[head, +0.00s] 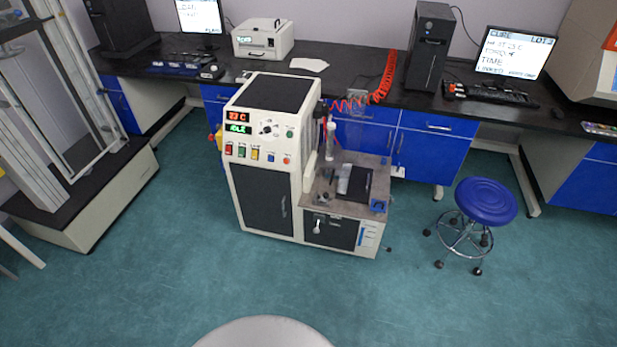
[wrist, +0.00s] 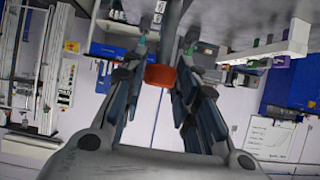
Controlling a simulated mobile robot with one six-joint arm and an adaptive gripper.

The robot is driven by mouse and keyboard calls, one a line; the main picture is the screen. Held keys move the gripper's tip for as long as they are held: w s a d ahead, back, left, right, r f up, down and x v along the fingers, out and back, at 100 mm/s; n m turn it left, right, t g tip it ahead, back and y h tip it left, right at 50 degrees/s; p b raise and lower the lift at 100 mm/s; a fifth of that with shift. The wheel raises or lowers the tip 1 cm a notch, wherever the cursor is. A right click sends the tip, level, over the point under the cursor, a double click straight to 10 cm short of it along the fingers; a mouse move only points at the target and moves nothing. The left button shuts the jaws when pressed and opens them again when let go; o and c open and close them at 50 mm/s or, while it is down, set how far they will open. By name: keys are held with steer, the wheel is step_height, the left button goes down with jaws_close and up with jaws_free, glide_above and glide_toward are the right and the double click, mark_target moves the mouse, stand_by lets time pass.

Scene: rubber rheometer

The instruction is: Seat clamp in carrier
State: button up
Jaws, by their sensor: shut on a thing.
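In the wrist view my gripper (wrist: 168,45) has its dark fingers closed in around a grey rod-like thing (wrist: 170,22) with an orange-red end (wrist: 160,76) towards the palm. This held thing may be the clamp, but its full shape is hidden. In the head view the rheometer (head: 265,150) stands in mid-floor, its display lit. Its low side deck (head: 327,187) bears small fittings, a dark plate (head: 358,184) and a blue block (head: 378,206). I cannot tell which part is the carrier. My gripper does not show in the head view.
A blue stool (head: 486,199) stands right of the rheometer. A coiled red hose (head: 383,80) hangs behind it. A dark bench (head: 350,82) with computers runs along the wall. A tall framed machine (head: 75,110) stands left. The floor in front is clear.

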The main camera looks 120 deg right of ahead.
steer(key=shift+c, duration=0.7)
step_height(320, 180, up, 6)
steer(key=p, duration=0.5)
steer(key=shift+r+p, duration=0.1)
steer(key=shift+p, duration=0.3)
steer(key=shift+w, duration=0.1)
